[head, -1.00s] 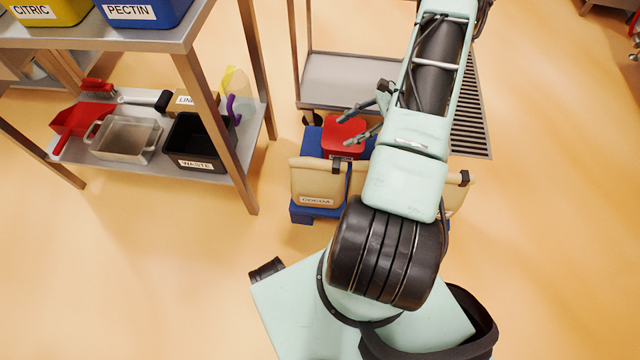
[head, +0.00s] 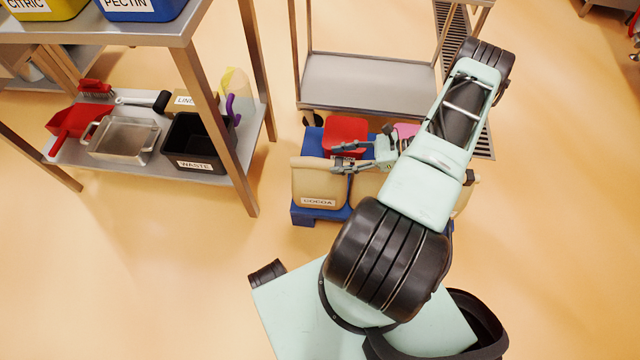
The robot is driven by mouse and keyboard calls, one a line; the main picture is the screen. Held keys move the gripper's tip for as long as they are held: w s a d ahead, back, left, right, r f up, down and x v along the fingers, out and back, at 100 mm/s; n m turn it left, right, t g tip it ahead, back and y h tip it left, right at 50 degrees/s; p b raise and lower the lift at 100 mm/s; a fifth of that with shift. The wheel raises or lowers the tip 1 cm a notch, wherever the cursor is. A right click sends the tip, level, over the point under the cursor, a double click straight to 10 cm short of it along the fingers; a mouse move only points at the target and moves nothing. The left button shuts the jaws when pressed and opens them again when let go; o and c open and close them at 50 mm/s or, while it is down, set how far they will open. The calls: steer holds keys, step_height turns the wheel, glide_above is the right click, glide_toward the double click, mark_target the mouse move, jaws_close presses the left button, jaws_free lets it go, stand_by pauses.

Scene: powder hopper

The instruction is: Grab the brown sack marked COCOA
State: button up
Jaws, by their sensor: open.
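The brown sack marked COCOA (head: 318,188) stands upright on a blue pallet (head: 303,213), at its front left, with its label facing me. My gripper (head: 340,157) is open and empty. Its fingers point left and appear over the right part of the sack's top edge. I cannot tell whether they touch it or how high above it they are.
A red container (head: 346,133) stands just behind the COCOA sack. Another tan sack (head: 366,188) is right beside it, partly hidden by my arm. A steel cart (head: 370,82) stands behind the pallet. A steel shelf (head: 238,180) with a WASTE bin (head: 196,147) is at left. Floor in front is clear.

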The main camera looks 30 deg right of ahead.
mark_target(325, 161)
steer(key=x, duration=0.2)
steer(key=b+x, duration=0.1)
steer(key=x, duration=0.1)
steer(key=shift+w+f, duration=0.25)
steer(key=shift+f, duration=0.2)
jaws_close()
steer(key=shift+w+r, duration=0.1)
steer(key=shift+r, duration=0.15)
